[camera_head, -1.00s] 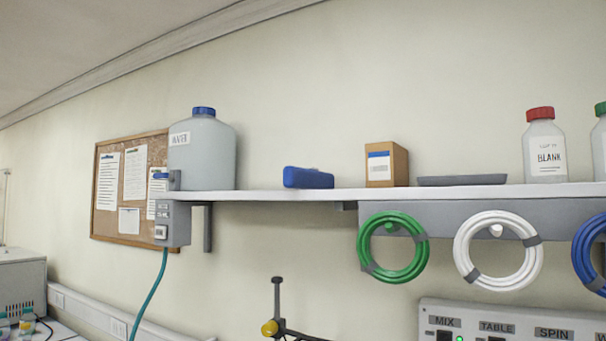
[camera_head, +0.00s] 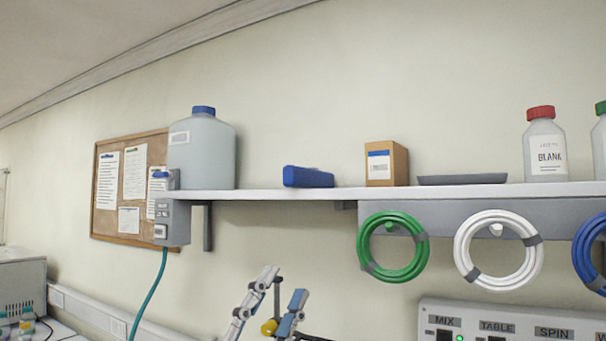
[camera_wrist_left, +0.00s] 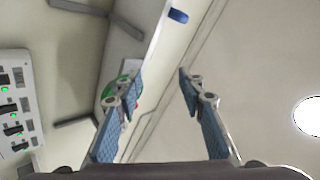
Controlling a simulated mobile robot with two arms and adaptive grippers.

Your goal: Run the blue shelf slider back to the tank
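The blue slider (camera_head: 308,177) sits on the white shelf (camera_head: 260,195), right of the grey tank (camera_head: 210,160) with its blue cap. A bare stretch of shelf lies between slider and tank. My left gripper (camera_head: 285,282) is below the shelf, under the slider and apart from it, fingers pointing up. It is open and empty. In the left wrist view the fingers (camera_wrist_left: 160,74) are spread, and a blue piece that looks like the slider (camera_wrist_left: 178,15) shows beyond them near the top. My right gripper is not in view.
A cardboard box (camera_head: 386,164), a dark flat tray (camera_head: 462,179) and a BLANK bottle (camera_head: 545,150) stand on the shelf to the right. Green (camera_head: 394,246) and white (camera_head: 498,250) hose coils hang below. A grey valve box (camera_head: 172,222) with a teal hose hangs under the tank.

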